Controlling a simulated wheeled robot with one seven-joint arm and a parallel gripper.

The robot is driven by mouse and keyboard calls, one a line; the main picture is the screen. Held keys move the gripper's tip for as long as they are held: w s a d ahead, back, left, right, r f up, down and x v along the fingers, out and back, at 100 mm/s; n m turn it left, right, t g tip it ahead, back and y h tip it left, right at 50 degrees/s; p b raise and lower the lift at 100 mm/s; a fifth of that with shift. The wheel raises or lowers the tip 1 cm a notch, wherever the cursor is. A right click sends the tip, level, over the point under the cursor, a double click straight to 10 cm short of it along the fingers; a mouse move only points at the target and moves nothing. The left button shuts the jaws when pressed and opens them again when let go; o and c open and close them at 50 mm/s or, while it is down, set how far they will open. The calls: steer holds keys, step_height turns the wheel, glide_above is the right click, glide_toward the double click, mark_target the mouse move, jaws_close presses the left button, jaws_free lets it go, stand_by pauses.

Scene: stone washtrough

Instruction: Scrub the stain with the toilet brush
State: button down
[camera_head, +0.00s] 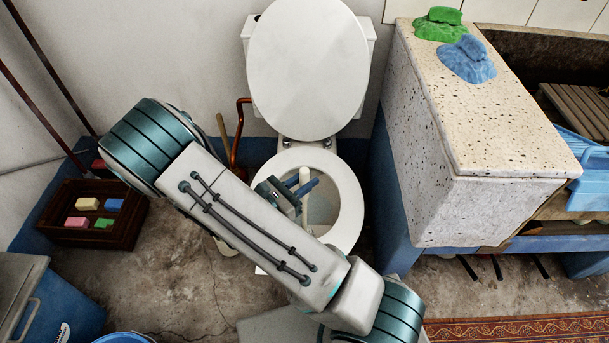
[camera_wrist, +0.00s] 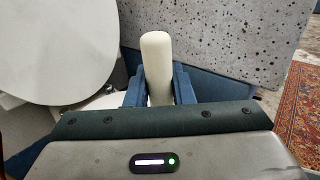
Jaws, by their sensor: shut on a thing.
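My gripper (camera_head: 302,186) is over the open toilet bowl, its blue fingers shut on the pale handle of the toilet brush (camera_head: 304,174). In the wrist view, the handle (camera_wrist: 157,62) stands up between the two fingers (camera_wrist: 158,90). The brush head is hidden below the gripper. The white toilet (camera_head: 346,200) has its lid (camera_head: 307,70) raised and its seat down. I see part of the bowl's inside (camera_head: 322,207), but I cannot make out a stain there. My arm covers the front left of the bowl.
The speckled stone washtrough (camera_head: 480,120) stands close on the right, with a green cloth (camera_head: 438,24) and a blue cloth (camera_head: 466,60) on top. A dark crate (camera_head: 60,232) of soaps is at left. A blue bin (camera_head: 70,300) is front left, a patterned rug (camera_head: 520,330) front right.

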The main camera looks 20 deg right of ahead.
steer(key=s, duration=0.1)
steer(key=s+a, duration=0.1)
steer(key=s, duration=0.1)
stand_by(0.4)
steer(key=shift+w+a+p, duration=0.25)
steer(key=shift+a+p, duration=0.15)
steer(key=shift+a, duration=0.7)
steer(key=shift+w+d, duration=0.25)
steer(key=shift+w, duration=0.6)
steer(key=shift+w+d, duration=0.3)
steer(key=shift+w, duration=0.55)
steer(key=shift+w+d, duration=0.25)
steer(key=shift+w, duration=0.6)
steer(key=shift+d, duration=0.15)
